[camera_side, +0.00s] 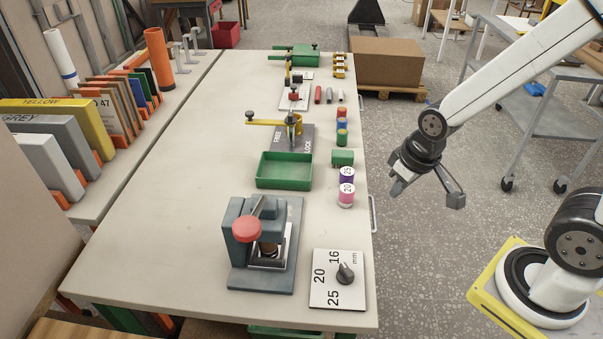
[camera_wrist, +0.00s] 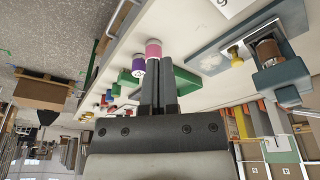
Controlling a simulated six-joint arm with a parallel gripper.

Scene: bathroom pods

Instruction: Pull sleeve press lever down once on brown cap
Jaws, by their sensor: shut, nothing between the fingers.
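The sleeve press (camera_side: 240,252) is a blue-grey frame on a flat base at the near end of the table. Its lever has a round red knob (camera_side: 247,229) on a short grey arm, in front of the frame. The brown cap (camera_side: 268,249) sits within the press, partly hidden behind the knob; it also shows in the wrist view (camera_wrist: 268,49). My gripper (camera_side: 398,187) hangs off the table's right side, well away from the press. In the wrist view its fingers (camera_wrist: 159,78) are together and empty.
A dial plate (camera_side: 325,280) lies right of the press. A green tray (camera_side: 285,172), a pink spool (camera_side: 346,196) and a purple spool (camera_side: 347,176) stand beyond. A lever fixture (camera_side: 290,135) rises farther back. The table's left half (camera_side: 165,185) is clear.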

